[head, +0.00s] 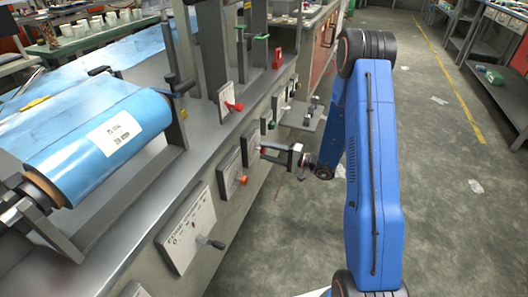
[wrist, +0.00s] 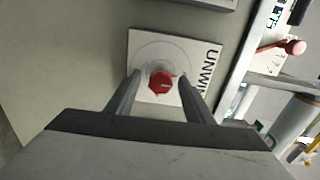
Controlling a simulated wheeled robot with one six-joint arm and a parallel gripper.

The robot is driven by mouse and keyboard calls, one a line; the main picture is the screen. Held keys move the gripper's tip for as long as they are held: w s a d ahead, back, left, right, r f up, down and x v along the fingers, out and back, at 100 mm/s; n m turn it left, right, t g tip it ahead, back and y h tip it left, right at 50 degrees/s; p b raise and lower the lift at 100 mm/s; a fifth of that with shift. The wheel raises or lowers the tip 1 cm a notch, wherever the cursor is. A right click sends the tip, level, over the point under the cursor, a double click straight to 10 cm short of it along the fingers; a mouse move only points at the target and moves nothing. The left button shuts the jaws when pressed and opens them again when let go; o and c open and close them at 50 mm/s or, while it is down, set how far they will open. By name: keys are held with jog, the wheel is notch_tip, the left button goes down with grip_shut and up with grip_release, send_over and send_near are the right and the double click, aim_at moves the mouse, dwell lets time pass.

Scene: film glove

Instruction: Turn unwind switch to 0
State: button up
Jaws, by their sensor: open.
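The unwind switch (wrist: 161,84) is a red knob on a white plate (wrist: 145,45) in the wrist view. The plate's lettering reads "UNWIN", partly cut off by my finger. My gripper (wrist: 160,79) is open, with one finger on each side of the knob. Small gaps seem to remain between knob and fingers; contact is hard to tell. A pale mark shows on the knob, but its setting cannot be read. In the head view my gripper (head: 266,152) reaches the machine's side panel at a white plate (head: 250,140); the knob there is mostly hidden by the fingers.
An orange-red knob (head: 243,180) sits on a nearer plate, and a dark-handled lever (head: 212,243) is nearer still. A red-tipped lever (head: 234,106) stands above. A blue film roll (head: 85,150) lies on the machine at left. The floor (head: 440,200) at right is mostly clear.

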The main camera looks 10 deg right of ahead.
jog(key=v, duration=1.5)
jog(key=shift+s+d, duration=0.25)
jog(key=s+a+r+n+g+h, duration=0.2)
jog(key=s+a+r+n+g, duration=0.1)
jog(key=s+a+r+g, duration=0.5)
jog(key=s+a+r+n+g+h, duration=0.2)
jog(key=s+a+r+n+g, duration=0.15)
jog(key=s+a+r, duration=0.45)
jog(key=s+d+r+t+h, duration=0.2)
jog(key=s+d+r+h, duration=0.2)
jog(key=s, duration=0.4)
jog(key=s+d+r+t+h, duration=0.3)
jog(key=s+d+r+h, duration=0.1)
jog(key=s, duration=0.5)
jog(key=shift+d+t+h, duration=0.35)
jog(key=shift+d+h, duration=0.35)
jog(key=shift+h, duration=0.6)
jog(key=shift+s+r+n, duration=0.1)
jog(key=shift+s+n, duration=0.05)
jog(key=shift+n, duration=0.1)
